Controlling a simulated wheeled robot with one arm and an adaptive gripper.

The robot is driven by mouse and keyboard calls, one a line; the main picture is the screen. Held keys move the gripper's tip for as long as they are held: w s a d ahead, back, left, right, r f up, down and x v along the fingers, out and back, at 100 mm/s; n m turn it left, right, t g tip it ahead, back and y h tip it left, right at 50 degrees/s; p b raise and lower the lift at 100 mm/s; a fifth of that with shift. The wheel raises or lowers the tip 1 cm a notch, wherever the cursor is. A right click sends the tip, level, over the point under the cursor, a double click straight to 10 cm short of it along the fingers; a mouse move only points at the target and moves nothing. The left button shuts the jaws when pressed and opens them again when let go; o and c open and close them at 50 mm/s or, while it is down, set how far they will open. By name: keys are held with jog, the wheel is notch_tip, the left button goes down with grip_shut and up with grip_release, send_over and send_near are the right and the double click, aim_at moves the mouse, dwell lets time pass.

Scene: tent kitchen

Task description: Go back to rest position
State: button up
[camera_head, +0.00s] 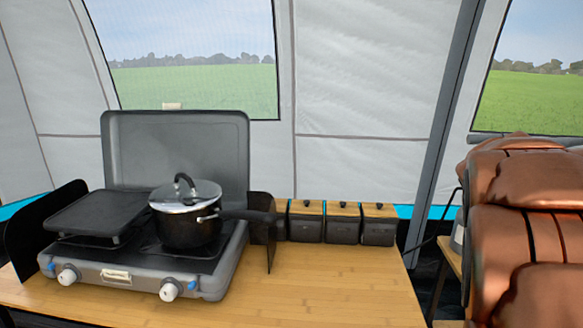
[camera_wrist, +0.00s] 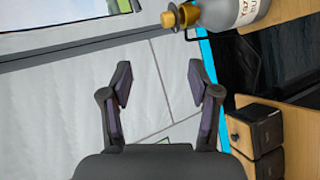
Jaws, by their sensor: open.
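My gripper (camera_wrist: 160,85) shows in the wrist view with its two dark fingers spread apart and nothing between them. The tent's pale wall lies behind the fingers. My gripper and arm do not show in the head view.
In the head view a grey camping stove (camera_head: 130,268) stands on the wooden table (camera_head: 330,295), bearing a lidded black pot (camera_head: 187,230) and a griddle (camera_head: 95,212). Several black canisters (camera_head: 342,228) line the table's back edge. Brown padded rolls (camera_head: 520,230) are at right.

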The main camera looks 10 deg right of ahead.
jog(key=s+a+f+m+g+y+p, duration=0.2)
jog(key=s+a+f, duration=0.2)
jog(key=a, duration=0.3)
jog(key=s+a+f+m+g+y+p, duration=0.2)
jog(key=s+a+f+p, duration=0.15)
jog(key=a, duration=0.45)
jog(key=s+a+f+m+g+y+p, duration=0.1)
jog(key=s+a+f+g+y+p, duration=0.15)
jog(key=s+a+f, duration=0.35)
jog(key=s+a+m+g+y+p, duration=0.2)
jog(key=s+a+g+y+p, duration=0.2)
jog(key=s+a, duration=1.3)
jog(key=shift+s+a+f+g, duration=0.15)
jog(key=shift+a+f+g, duration=0.2)
